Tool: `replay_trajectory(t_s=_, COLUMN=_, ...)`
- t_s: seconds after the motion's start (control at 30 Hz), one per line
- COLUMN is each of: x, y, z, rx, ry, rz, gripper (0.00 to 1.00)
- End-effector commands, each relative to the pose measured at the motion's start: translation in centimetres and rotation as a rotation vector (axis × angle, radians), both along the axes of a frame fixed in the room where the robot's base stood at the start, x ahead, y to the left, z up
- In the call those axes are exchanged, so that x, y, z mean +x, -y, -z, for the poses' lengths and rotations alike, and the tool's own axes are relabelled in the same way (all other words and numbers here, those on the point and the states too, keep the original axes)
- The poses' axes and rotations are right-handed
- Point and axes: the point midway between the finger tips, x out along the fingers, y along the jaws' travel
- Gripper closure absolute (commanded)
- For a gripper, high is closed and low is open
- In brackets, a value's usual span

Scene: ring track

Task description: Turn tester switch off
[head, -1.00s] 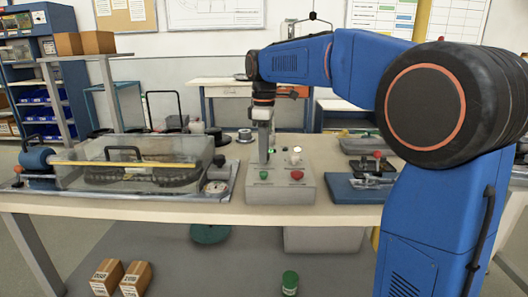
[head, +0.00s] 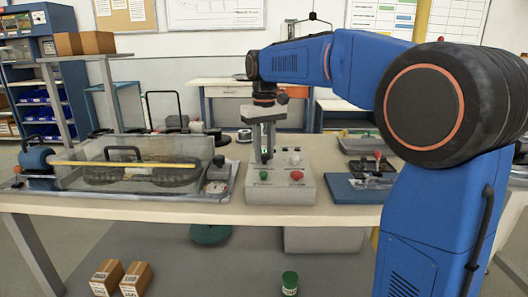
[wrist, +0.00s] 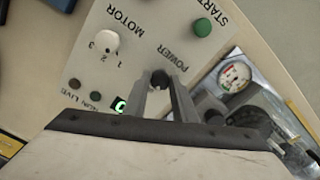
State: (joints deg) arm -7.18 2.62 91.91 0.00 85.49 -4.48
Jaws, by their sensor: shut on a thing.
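The grey tester box (head: 279,190) stands at the front middle of the table. It has a green START button (head: 264,175), a red button (head: 297,175) and a white MOTOR dial (wrist: 104,41). My gripper (head: 265,158) reaches straight down to the back left of its top. In the wrist view, my gripper (wrist: 162,82) is shut on a small dark switch (wrist: 160,80) beside the word POWER. The fingers hide most of the switch, so I cannot tell its setting. A green light (wrist: 120,104) glows by the lamp labels, partly hidden by my gripper.
A clear-covered track rig (head: 135,175) with a yellow rod (head: 125,164) lies left of the box. A round gauge (wrist: 234,76) sits close beside it. A blue board (head: 350,188) with a clamp lies to the right.

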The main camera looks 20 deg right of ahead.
Motion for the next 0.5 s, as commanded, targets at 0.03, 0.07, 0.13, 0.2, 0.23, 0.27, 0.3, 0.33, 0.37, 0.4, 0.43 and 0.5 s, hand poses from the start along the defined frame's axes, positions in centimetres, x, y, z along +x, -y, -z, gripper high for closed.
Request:
replay_trajectory(t_s=0.03, x=0.05, y=0.02, z=-0.05, rx=0.0, ry=0.002, rz=0.04, gripper=0.98)
replay_trajectory(t_s=0.07, x=0.05, y=0.03, z=-0.05, rx=0.0, ry=0.002, rz=0.065, gripper=0.98)
replay_trajectory(t_s=0.13, x=0.04, y=0.04, z=-0.05, rx=0.0, ry=0.002, rz=0.12, gripper=0.98)
replay_trajectory(t_s=0.2, x=0.05, y=0.05, z=-0.05, rx=0.0, ry=0.002, rz=0.171, gripper=0.98)
replay_trajectory(t_s=0.23, x=0.05, y=0.05, z=-0.05, rx=0.0, ry=0.002, rz=0.191, gripper=0.98)
replay_trajectory(t_s=0.27, x=0.05, y=0.05, z=-0.06, rx=0.0, ry=0.002, rz=0.21, gripper=0.98)
replay_trajectory(t_s=0.3, x=0.05, y=0.06, z=-0.06, rx=0.0, ry=0.002, rz=0.233, gripper=0.98)
replay_trajectory(t_s=0.33, x=0.04, y=0.06, z=-0.05, rx=0.0, ry=0.002, rz=0.251, gripper=0.98)
replay_trajectory(t_s=0.37, x=0.05, y=0.07, z=-0.06, rx=0.0, ry=0.002, rz=0.265, gripper=0.98)
replay_trajectory(t_s=0.4, x=0.05, y=0.07, z=-0.06, rx=0.0, ry=0.002, rz=0.285, gripper=0.98)
replay_trajectory(t_s=0.43, x=0.05, y=0.07, z=-0.06, rx=0.0, ry=0.002, rz=0.297, gripper=0.98)
replay_trajectory(t_s=0.5, x=0.05, y=0.08, z=-0.06, rx=0.0, ry=0.002, rz=0.323, gripper=0.98)
